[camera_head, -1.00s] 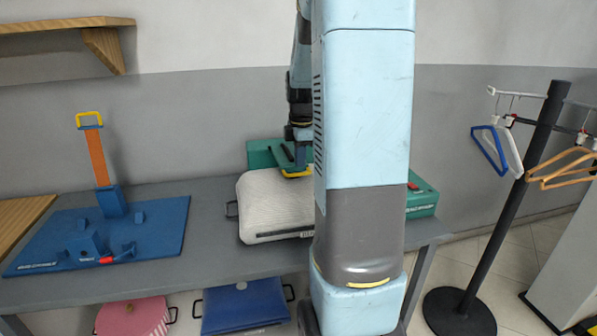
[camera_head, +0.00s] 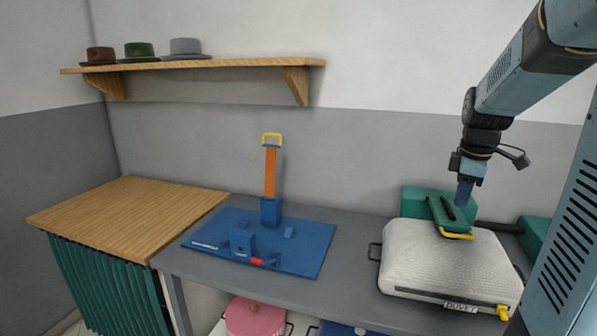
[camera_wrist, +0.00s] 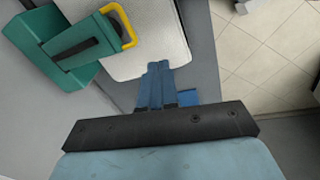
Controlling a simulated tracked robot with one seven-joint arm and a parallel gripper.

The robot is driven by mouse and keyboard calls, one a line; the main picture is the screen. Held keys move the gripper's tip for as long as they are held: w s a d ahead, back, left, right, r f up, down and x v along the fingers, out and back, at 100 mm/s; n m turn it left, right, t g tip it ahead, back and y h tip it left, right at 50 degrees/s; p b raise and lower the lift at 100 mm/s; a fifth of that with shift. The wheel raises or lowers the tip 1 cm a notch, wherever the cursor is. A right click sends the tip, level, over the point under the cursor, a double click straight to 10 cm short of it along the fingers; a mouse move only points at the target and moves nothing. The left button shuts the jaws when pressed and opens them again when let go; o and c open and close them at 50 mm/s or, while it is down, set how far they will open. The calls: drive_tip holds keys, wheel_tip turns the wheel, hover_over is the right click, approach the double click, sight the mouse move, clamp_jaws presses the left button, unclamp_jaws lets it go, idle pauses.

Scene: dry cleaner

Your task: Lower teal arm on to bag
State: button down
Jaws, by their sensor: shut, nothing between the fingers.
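A white textured bag (camera_head: 440,258) with a DUVET label lies on the grey bench at right; part of it shows in the wrist view (camera_wrist: 150,30). A teal arm (camera_head: 440,211) with a yellow handle (camera_head: 456,236) reaches from a teal block (camera_head: 411,201) behind the bag out over its rear part. It is low over the bag, but I cannot tell whether it touches. The teal arm also shows in the wrist view (camera_wrist: 84,46). My gripper (camera_head: 462,200) is shut and empty, pointing down by the teal arm; its blue fingers (camera_wrist: 156,70) are apart from the yellow handle in the wrist view.
A blue board (camera_head: 305,258) with an upright orange strap (camera_head: 270,172) stands left of the bag. A teal box (camera_head: 537,238) is behind the bag at right. A pink bag (camera_head: 254,318) is below the bench. A wooden shelf (camera_head: 220,64) holds hats.

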drive_tip(key=s+a+r+m+t, duration=0.3)
drive_tip(key=s+a+m, duration=0.8)
drive_tip(key=s+a, duration=0.5)
drive_tip(key=shift+s+a+r+m+t+y, duration=0.2)
drive_tip(key=shift+s+m+t+y, duration=0.1)
drive_tip(key=shift+s, duration=0.75)
